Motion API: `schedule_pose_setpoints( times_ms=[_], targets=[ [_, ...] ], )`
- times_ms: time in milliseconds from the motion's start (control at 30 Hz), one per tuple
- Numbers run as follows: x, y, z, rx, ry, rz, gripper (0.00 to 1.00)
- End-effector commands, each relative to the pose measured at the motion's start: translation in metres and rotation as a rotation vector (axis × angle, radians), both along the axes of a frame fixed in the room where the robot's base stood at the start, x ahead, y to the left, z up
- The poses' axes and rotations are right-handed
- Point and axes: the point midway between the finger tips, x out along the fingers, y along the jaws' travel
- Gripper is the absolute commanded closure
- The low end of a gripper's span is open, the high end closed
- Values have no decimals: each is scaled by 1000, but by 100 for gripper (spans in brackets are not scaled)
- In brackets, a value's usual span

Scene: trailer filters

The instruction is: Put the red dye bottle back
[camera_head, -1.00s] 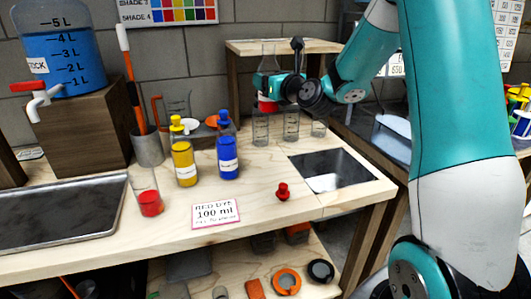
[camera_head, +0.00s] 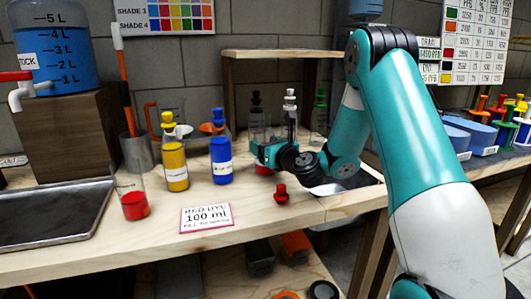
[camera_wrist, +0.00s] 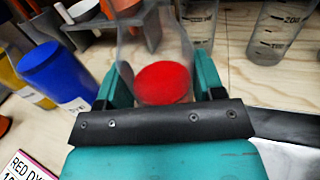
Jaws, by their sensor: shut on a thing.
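My gripper (camera_head: 264,161) is shut on the red dye bottle (camera_wrist: 158,42), a clear glass bottle with red liquid at its bottom. Its red liquid shows just below the jaws in the head view (camera_head: 263,170). The bottle is low over the wooden bench; I cannot tell whether its base touches. Its red stopper (camera_head: 281,193) lies apart on the bench, in front of the gripper. A clear beaker with red liquid (camera_head: 134,205) stands at left. A card reading "RED DYE 100 ml" (camera_head: 207,218) lies in front.
The yellow bottle (camera_head: 175,160) and blue bottle (camera_head: 221,160) stand left of the gripper; the blue one also shows in the wrist view (camera_wrist: 58,72). Clear graduated glassware (camera_wrist: 277,32) stands behind. A wooden shelf (camera_head: 285,53) is at the back.

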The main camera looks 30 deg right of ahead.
Motion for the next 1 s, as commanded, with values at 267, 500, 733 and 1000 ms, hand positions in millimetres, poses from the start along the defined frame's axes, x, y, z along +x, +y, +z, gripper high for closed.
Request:
schedule_pose_setpoints(
  times_ms=[267, 500, 733, 1000],
  targets=[
    [0, 0, 0, 0, -2, 0, 73],
    [0, 0, -2, 0, 0, 0, 13],
    [0, 0, -1, 0, -1, 0, 13],
    [-26, -1, -6, 1, -2, -3, 13]
  ],
)
